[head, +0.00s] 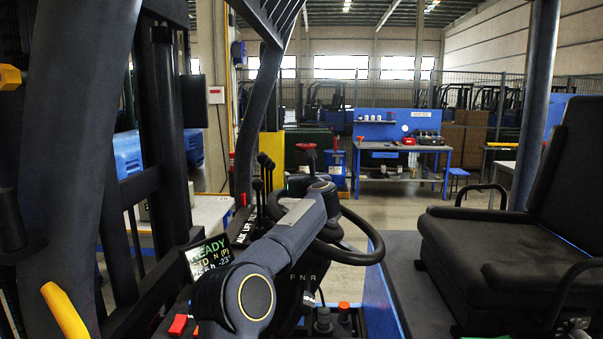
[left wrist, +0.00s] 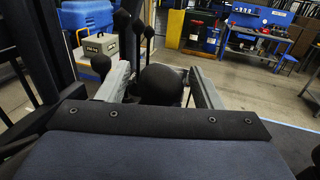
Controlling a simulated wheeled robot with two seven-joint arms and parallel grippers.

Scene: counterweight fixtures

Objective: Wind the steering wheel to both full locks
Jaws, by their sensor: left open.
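The black steering wheel (head: 350,258) is in the middle of the head view, partly hidden behind my left arm. In the left wrist view my left gripper (left wrist: 160,71) is open, with one grey finger on each side of a round black knob (left wrist: 160,88). Whether a finger touches the knob, I cannot tell. The knob's base is hidden behind the gripper body. My right gripper is in neither view.
Black-knobbed levers (head: 265,160) stand left of the wheel; they also show left of my fingers in the left wrist view (left wrist: 122,20). A lit display (head: 208,255) sits left of my arm. The black seat (head: 490,240) is on the right. A blue workbench (head: 400,146) stands farther back.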

